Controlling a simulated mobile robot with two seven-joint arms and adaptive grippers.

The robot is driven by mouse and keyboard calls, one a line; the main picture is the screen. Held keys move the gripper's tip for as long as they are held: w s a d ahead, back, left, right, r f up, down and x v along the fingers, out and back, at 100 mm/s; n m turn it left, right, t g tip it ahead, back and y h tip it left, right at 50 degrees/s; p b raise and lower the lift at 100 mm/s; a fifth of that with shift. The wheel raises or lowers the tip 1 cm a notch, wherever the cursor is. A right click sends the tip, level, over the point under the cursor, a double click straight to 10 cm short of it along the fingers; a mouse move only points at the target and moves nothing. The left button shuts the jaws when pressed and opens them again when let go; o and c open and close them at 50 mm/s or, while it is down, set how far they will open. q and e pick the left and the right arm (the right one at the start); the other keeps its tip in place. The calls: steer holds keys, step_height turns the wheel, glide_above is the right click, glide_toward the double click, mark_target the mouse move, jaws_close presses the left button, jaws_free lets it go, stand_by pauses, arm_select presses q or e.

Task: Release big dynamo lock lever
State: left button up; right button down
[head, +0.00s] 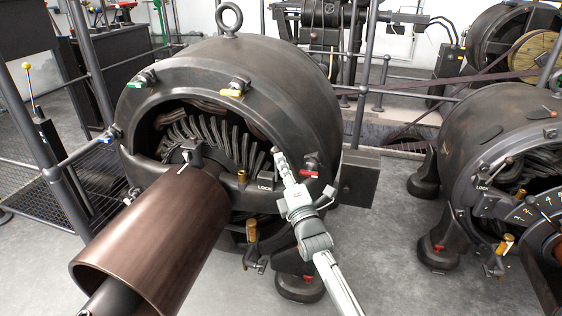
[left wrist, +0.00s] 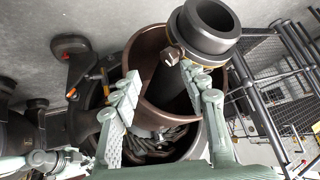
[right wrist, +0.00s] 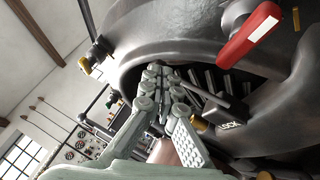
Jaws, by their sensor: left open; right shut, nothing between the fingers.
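The big dynamo (head: 300,95) stands in the middle of the head view, with a dark block marked LOCK (head: 265,185) on its front ring. In the right wrist view the LOCK block (right wrist: 228,125) is right of my fingers, and a dark lever (right wrist: 205,97) runs from it towards them. My right gripper (head: 277,153) is shut and empty, before the dynamo's opening. In the right wrist view its fingertips (right wrist: 158,70) are close to the lever's end; I cannot tell whether they touch. My left gripper (left wrist: 160,72) is open and empty, seen only in the left wrist view.
A brown cylinder (head: 155,230) juts from the dynamo's front on the left. Red-handled (head: 308,173), yellow-handled (head: 231,92) and green-handled (head: 140,84) levers sit around the ring. A second dynamo (head: 500,130) stands at right. Grey floor (head: 385,250) lies clear between them.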

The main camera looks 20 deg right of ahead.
arm_select(q)
steer(key=s+a+f+n+g+y+p, duration=0.1)
steer(key=s+a+f+g+p, duration=0.3)
steer(key=f, duration=0.5)
steer(key=s+a+g+y, duration=0.1)
steer(key=s+a, duration=0.1)
steer(key=shift+s+a, duration=0.2)
steer(key=shift+s, duration=0.15)
arm_select(e)
steer(key=shift+w+d+r+m+g, duration=0.25)
steer(key=shift+w+d+m+g, duration=0.15)
steer(key=shift+w+m+g, duration=0.25)
arm_select(q)
steer(key=shift+r, duration=0.1)
arm_select(e)
steer(key=shift+s, duration=0.1)
